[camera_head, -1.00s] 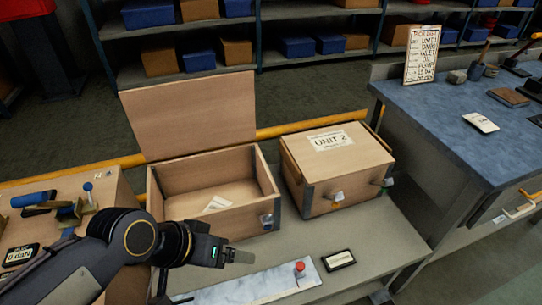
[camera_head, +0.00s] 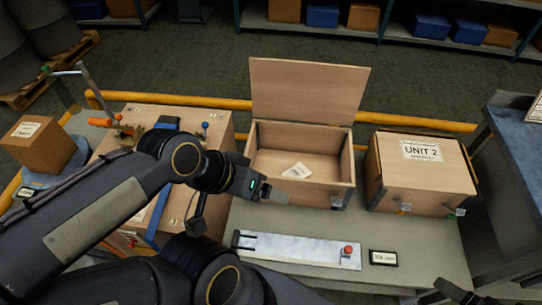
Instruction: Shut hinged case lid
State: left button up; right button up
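An open wooden case (camera_head: 264,189) stands on the grey bench, with a pale paper lying inside. Its hinged lid (camera_head: 309,91) stands up at the back edge, leaning away from the opening. My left gripper (camera_head: 277,194) is just in front of the case's front left corner, below the lid. Its fingers appear as one narrow grey shape, so I cannot tell whether they are open or shut. No held object shows.
A closed case labelled UNIT 2 (camera_head: 421,176) stands to the right. A metal plate with a red knob (camera_head: 297,249) and a small dark label (camera_head: 383,257) lie in front. A wooden fixture box (camera_head: 222,124) stands left, and a yellow rail (camera_head: 418,122) runs behind.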

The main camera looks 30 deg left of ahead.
aim_at(283, 89)
jog(key=u, duration=0.9)
